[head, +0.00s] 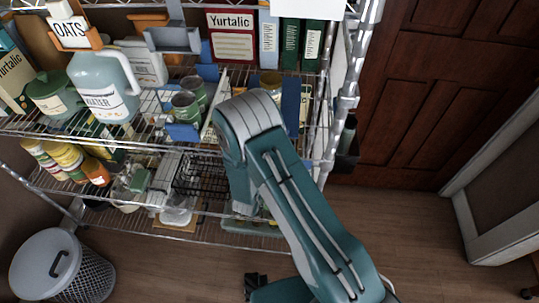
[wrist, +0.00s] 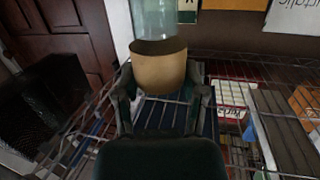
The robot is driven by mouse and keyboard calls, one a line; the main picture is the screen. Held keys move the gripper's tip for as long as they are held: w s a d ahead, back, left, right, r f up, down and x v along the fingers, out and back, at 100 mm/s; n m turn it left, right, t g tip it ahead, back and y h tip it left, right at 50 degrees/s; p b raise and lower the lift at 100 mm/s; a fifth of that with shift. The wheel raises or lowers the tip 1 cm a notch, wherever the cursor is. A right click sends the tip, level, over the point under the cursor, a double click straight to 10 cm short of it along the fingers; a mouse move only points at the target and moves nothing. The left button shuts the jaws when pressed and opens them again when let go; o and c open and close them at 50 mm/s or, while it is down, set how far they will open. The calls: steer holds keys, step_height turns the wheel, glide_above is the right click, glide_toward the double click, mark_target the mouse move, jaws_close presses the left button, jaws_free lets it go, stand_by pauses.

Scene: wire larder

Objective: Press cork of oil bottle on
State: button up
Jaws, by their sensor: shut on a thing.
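In the head view, my own arm hides the gripper, which is at the right end of the wire shelf.
The wire shelf (head: 110,139) is crowded. A water jug (head: 92,92), green cans (head: 186,106) and a blue bookend (head: 184,133) stand left of my arm. A Yurtalic box (head: 232,38) and green books are behind. A shelf post (head: 340,110) and a door (head: 440,90) are right.

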steer(key=shift+f, duration=0.95)
stand_by(1.2)
steer(key=o, duration=0.9)
steer(key=v, duration=1.2)
steer(key=shift+f, duration=0.1)
